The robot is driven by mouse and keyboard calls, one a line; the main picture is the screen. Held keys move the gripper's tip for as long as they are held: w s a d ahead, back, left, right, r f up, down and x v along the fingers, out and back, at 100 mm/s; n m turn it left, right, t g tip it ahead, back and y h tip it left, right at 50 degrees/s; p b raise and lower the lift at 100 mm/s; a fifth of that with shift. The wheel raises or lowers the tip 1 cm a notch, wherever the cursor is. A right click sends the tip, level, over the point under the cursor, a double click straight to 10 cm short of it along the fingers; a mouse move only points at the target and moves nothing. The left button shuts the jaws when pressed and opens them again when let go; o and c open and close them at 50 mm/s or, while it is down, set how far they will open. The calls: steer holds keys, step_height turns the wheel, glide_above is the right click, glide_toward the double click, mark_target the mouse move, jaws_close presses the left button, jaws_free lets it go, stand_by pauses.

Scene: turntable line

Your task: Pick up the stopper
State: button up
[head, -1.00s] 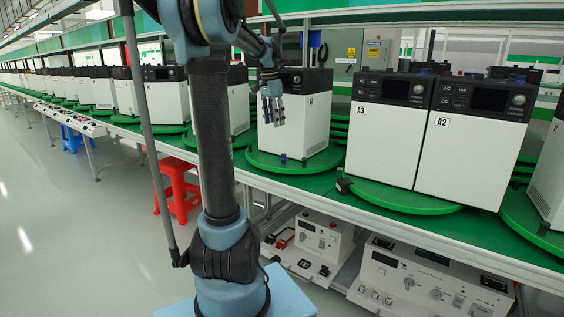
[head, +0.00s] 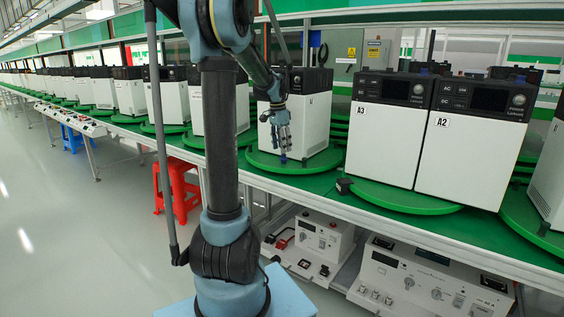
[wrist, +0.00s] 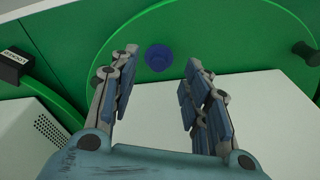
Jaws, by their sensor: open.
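The stopper is a small blue round piece; in the wrist view the stopper (wrist: 158,57) stands on the green turntable (wrist: 205,35), beyond and between my fingertips. In the head view the stopper (head: 284,159) shows only as a small blue spot just under my fingers, partly hidden by them. My gripper (head: 283,150) points down in front of a white unit (head: 313,125). In the wrist view my gripper (wrist: 158,68) has its fingers spread apart with nothing between them. It does not touch the stopper as far as I can see.
A small black box (head: 344,186) sits at the belt edge. Units A3 (head: 388,140) and A2 (head: 470,150) stand to the right.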

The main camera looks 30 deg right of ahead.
mark_target(283, 155)
steer(key=shift+d+f, duration=0.25)
steer(key=shift+f, duration=1.1)
steer(key=shift+d+f, duration=0.2)
steer(key=shift+f, duration=1.15)
steer(key=shift+c, duration=0.3)
steer(key=c, duration=0.6)
